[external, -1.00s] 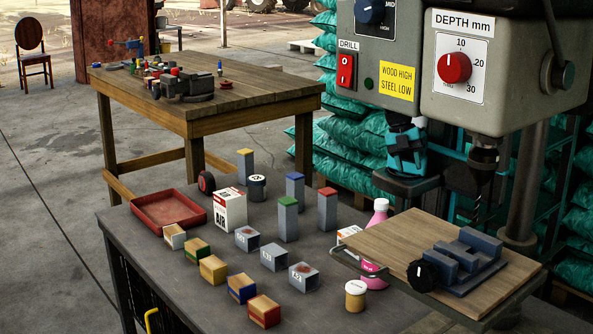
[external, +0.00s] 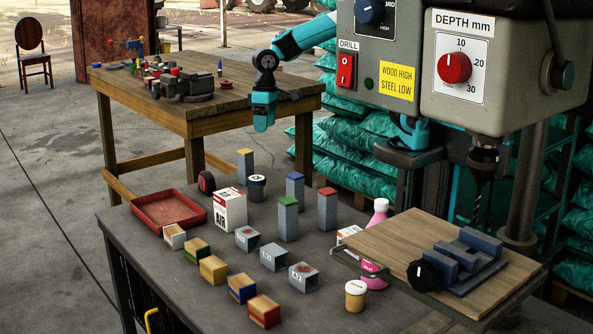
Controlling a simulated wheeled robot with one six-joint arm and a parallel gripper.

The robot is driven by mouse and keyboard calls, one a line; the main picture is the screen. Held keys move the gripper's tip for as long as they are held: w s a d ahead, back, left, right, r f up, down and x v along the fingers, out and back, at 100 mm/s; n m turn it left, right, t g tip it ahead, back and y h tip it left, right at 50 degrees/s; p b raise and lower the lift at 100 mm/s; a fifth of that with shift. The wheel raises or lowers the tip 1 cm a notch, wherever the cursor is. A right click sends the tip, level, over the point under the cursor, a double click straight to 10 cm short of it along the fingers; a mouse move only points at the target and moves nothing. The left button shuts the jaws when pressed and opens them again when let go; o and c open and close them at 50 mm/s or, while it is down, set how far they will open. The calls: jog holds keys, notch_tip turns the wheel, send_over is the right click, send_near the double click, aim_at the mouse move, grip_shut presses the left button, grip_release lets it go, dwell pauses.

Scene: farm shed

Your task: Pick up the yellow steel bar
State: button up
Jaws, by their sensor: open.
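The yellow steel bar (external: 246,170) is a grey upright block with a yellow top, standing at the far side of the dark bench. Similar grey bars stand nearby with a blue top (external: 295,190), a green top (external: 288,222) and a red top (external: 327,212). My gripper (external: 263,127) is teal and points down. In the picture it is above and a little right of the yellow-topped bar, apart from it. It is open, and nothing shows between its fingers.
A tin (external: 257,188) and a red-hubbed wheel (external: 206,183) are close to the yellow-topped bar. A white box (external: 230,210), a red tray (external: 168,210) and several small blocks stand nearer. The drill press (external: 460,65) hides part of my arm. A wooden table (external: 250,90) stands behind.

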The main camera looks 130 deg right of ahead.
aim_at(245, 150)
jog(key=s+d+m+p, duration=0.1)
jog(key=s+d+m, duration=0.15)
jog(key=d, duration=0.55)
jog(key=s+d+m+p, duration=0.1)
jog(key=d+m, duration=0.3)
jog(key=d, duration=0.5)
jog(key=shift+g+h, duration=0.3)
jog(key=shift+g, duration=0.1)
jog(key=f, duration=1.2)
jog(key=shift+s+a, duration=0.1)
jog(key=shift+a, duration=0.15)
jog(key=shift+s+d+f, duration=0.1)
jog(key=shift+d+f, duration=0.05)
jog(key=shift+f, duration=2.8)
jog(key=c, duration=0.9)
jog(key=shift+c, duration=1.3)
jog(key=shift+r, duration=0.1)
jog(key=shift+r, duration=0.1)
